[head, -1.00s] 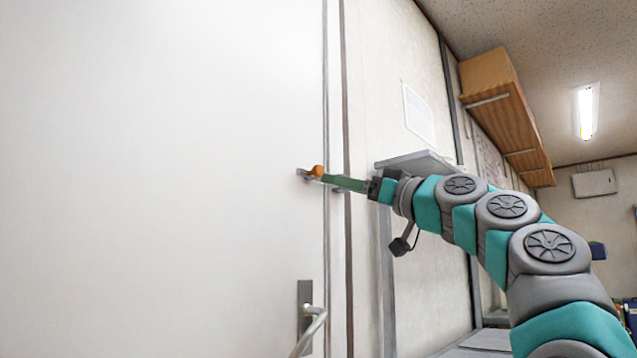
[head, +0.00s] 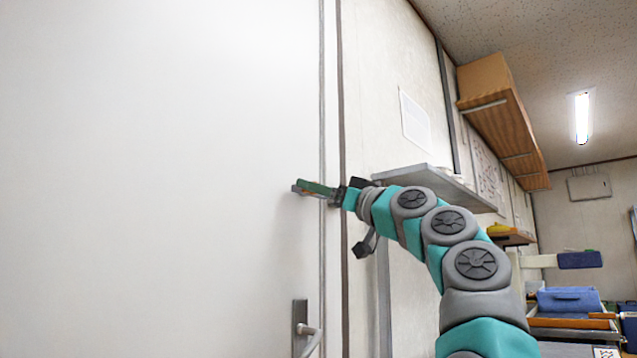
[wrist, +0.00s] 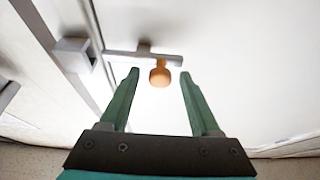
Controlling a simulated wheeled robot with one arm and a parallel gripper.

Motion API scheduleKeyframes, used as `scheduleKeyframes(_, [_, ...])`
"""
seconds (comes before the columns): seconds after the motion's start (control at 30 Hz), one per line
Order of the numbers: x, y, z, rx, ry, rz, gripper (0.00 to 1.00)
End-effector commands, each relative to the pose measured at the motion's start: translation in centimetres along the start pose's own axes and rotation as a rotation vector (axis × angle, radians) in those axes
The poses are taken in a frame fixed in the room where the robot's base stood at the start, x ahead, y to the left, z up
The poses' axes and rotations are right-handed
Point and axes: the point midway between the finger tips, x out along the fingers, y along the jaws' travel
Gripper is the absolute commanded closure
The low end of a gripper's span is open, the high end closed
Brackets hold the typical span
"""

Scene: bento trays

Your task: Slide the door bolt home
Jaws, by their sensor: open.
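The door bolt is a grey bar (wrist: 118,56) with an orange knob (wrist: 160,76), on the white door (head: 160,180). In the wrist view a square grey keeper (wrist: 74,55) sits left of the bar, on the frame side of the door gap. The bar's left end is close to the keeper, and I see no part of it inside. My gripper (wrist: 159,78) is open, with one green finger on each side of the knob and clear space beside it. In the head view my gripper (head: 317,188) is at the bolt and its fingers hide the knob.
A door handle (head: 309,332) is below the bolt. A grey shelf (head: 440,185) juts from the wall to the right of the door, close above my arm. A wooden cabinet (head: 502,110) is higher up. Blue bins (head: 569,299) stand at the far right.

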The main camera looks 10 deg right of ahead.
Motion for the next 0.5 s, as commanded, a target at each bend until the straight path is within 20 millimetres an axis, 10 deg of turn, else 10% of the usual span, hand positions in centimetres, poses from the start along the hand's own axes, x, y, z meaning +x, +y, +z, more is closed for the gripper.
scheduleKeyframes(0.23, [0.05, -0.01, 0.05, 0.000, 0.000, 0.000, 0.38])
scheduleKeyframes(0.5, [0.04, -0.01, 0.04, 0.000, 0.000, 0.000, 0.68])
